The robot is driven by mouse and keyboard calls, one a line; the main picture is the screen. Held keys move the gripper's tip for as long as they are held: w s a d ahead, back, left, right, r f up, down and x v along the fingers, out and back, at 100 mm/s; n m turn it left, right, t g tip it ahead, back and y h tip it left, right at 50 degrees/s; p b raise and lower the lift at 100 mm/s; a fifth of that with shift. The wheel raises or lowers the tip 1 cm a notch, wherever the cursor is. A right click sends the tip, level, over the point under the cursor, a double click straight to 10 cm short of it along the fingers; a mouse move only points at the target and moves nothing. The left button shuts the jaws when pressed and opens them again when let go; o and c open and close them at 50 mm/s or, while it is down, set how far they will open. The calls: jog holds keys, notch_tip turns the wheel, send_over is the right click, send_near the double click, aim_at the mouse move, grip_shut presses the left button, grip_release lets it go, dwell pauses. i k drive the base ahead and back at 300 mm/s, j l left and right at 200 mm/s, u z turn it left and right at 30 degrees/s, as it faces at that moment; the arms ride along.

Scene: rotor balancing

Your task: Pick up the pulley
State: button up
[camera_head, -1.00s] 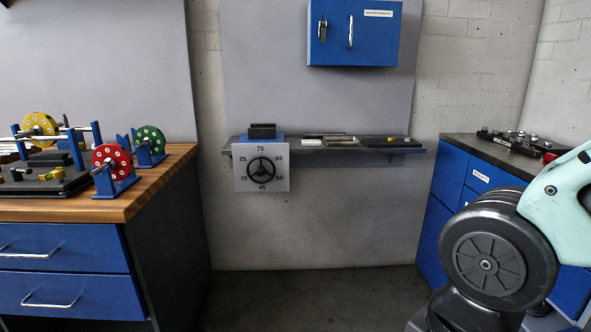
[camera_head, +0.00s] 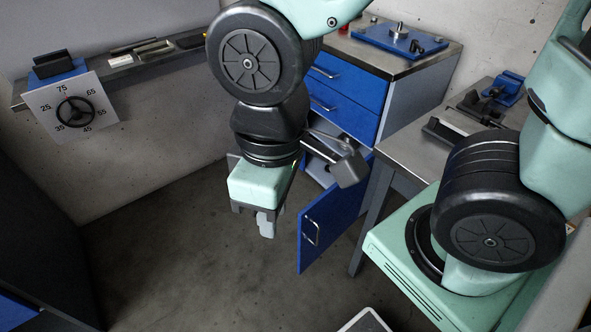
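I cannot make out a pulley in the current head view. My gripper (camera_head: 266,226) hangs from my arm near the middle, pointing down over the floor. Its fingers show small and close together, and I cannot tell whether they are open or shut. I see nothing held in it. My arm hides part of the cabinet behind it.
A blue cabinet (camera_head: 345,78) stands behind my arm, its lower door (camera_head: 335,222) swung open and its inside partly hidden. A blue plate (camera_head: 392,38) with a silver post lies on top. A grey workbench (camera_head: 395,150) stands right. A wall shelf (camera_head: 150,59) and numbered handwheel (camera_head: 75,112) are left. Floor (camera_head: 170,250) is clear.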

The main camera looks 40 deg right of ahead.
aim_at(345, 138)
jog(key=z, duration=1.25)
jog(key=u, duration=1.1)
jog(key=i+j+u, duration=0.15)
jog(key=i+u, duration=0.55)
jog(key=i, duration=0.15)
jog(key=i+z, duration=0.1)
jog(key=i, duration=0.4)
jog(key=i+j+z, duration=0.15)
jog(key=i, duration=0.4)
jog(key=i+j+z, duration=0.1)
jog(key=i, duration=0.4)
jog(key=j+z, duration=0.1)
jog(key=z, duration=1.3)
jog(key=i+j, duration=0.05)
